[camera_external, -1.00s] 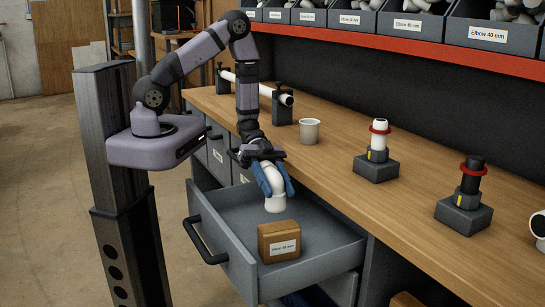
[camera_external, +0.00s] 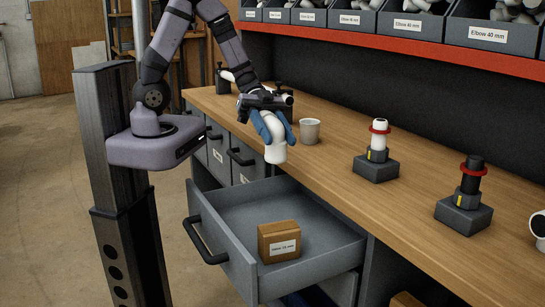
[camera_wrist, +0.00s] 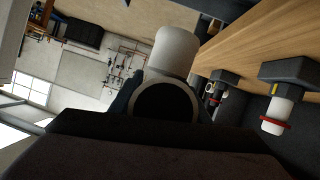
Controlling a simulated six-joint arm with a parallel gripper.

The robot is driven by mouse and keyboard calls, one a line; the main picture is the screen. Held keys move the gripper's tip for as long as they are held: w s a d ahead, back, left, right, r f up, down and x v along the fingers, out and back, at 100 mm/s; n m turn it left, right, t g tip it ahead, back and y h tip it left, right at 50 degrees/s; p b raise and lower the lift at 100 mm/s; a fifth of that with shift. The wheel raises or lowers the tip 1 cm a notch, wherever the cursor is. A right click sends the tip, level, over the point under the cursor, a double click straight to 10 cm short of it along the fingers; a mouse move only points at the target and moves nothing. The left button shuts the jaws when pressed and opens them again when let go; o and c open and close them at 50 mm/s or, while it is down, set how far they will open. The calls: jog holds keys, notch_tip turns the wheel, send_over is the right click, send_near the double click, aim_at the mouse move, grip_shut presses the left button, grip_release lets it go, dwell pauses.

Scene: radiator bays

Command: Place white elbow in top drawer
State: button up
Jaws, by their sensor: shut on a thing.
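The white elbow (camera_external: 275,150) is held in the blue fingers of my gripper (camera_external: 271,127), which is shut on it. The elbow hangs above the back part of the open drawer, near the workbench edge. It also shows close up in the wrist view (camera_wrist: 176,62), with a dark round opening facing the camera. The open grey drawer (camera_external: 210,220) is pulled out below the bench top. A small brown labelled box (camera_external: 279,241) sits inside it, towards its front right. The drawer floor around the box is bare.
On the wooden bench (camera_external: 345,165) stand a grey cup (camera_external: 310,131), a fixture with a white pipe and red ring (camera_external: 377,153), and one with a black pipe (camera_external: 466,198). Labelled bins (camera_external: 405,22) line the red-edged shelf above. Other drawers (camera_external: 218,150) left of the open one are shut.

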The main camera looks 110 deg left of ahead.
notch_tip(320, 180, up, 8)
jog(key=shift+r, duration=0.1)
jog(key=shift+w+a+r, duration=0.35)
jog(key=shift+w+a, duration=0.05)
jog(key=shift+a, duration=0.05)
jog(key=w+a+r+n+t+y+p, duration=0.15)
jog(key=a+n+y, duration=0.25)
jog(key=a, duration=0.5)
jog(key=w+a+n+t+y, duration=0.2)
jog(key=w+a+n+y, duration=0.15)
jog(key=a, duration=0.55)
jog(key=w+a+r+n+t+y+p, duration=0.15)
jog(key=a+n+y, duration=0.25)
jog(key=a, duration=0.5)
jog(key=s+a+f+n+g+y, duration=0.1)
jog(key=s+a+f+n+y, duration=0.2)
jog(key=a, duration=0.5)
jog(key=s+a+f+n+g+y, duration=0.2)
jog(key=s+a+f+n+y, duration=0.2)
jog(key=a, duration=0.4)
jog(key=shift+s+a+f+y+p, duration=0.25)
jog(key=shift+s+a+y+p, duration=0.15)
jog(key=shift+s+y, duration=0.3)
jog(key=shift+f+p, duration=0.95)
jog(key=shift+f, duration=4.55)
